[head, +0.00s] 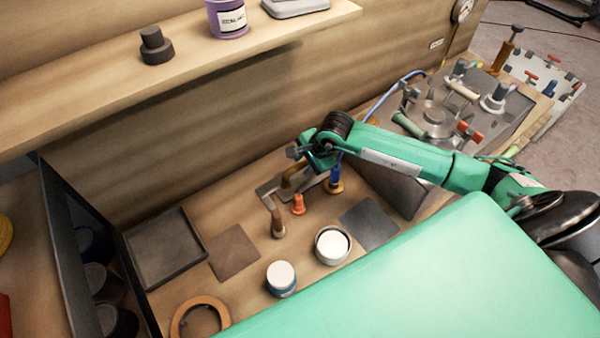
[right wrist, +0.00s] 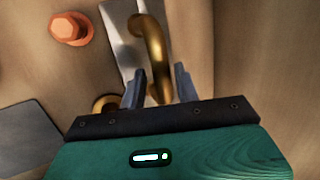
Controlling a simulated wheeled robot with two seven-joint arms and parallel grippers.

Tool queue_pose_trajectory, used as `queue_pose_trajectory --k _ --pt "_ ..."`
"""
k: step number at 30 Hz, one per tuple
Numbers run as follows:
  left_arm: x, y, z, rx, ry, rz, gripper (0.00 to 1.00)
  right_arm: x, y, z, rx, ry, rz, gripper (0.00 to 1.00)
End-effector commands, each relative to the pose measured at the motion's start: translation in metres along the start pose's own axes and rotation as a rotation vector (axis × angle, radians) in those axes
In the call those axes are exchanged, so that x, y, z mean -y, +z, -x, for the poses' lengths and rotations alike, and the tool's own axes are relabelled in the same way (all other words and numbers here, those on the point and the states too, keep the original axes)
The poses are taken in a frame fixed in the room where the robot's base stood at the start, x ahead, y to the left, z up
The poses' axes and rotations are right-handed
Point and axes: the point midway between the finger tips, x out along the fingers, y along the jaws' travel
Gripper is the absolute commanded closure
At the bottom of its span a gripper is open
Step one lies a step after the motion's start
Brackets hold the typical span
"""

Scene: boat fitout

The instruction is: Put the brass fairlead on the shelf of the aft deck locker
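A curved brass piece, apparently the brass fairlead (head: 291,180), lies on the wooden worktop with a grey metal plate at its foot. In the right wrist view the brass piece (right wrist: 153,50) arches up from the plate, its near end between my fingers. My right gripper (right wrist: 160,86) is open, one finger on each side of the brass, with gaps showing. In the head view the right gripper (head: 303,160) is above the brass piece and partly hides it. A dark open-sided cabinet (head: 62,225), possibly the aft deck locker, stands at the left. My left gripper is out of view.
An orange fitting (head: 298,204), blue-topped fitting (head: 335,178) and brown-handled tool (head: 276,218) stand close by. A dark tray (head: 165,248) is at left. A wall shelf (head: 110,95) holds a purple can (head: 228,20).

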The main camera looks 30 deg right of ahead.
Motion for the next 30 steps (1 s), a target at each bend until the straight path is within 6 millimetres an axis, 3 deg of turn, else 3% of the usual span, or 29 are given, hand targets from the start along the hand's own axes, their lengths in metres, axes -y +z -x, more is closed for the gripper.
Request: queue_pose_trajectory --k 9,17,22,30 --pt "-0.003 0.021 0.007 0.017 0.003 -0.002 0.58 0.002 0.004 -0.037 0.001 0.001 0.0 0.68" --pt "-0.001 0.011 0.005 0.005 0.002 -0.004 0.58 0.001 0.003 -0.041 0.001 0.0 0.0 0.68" --pt "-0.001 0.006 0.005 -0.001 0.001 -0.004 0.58 0.002 0.003 -0.04 0.001 0.0 0.0 0.98" --pt "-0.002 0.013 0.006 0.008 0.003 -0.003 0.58 0.003 0.004 -0.039 0.001 -0.003 0.0 1.0"
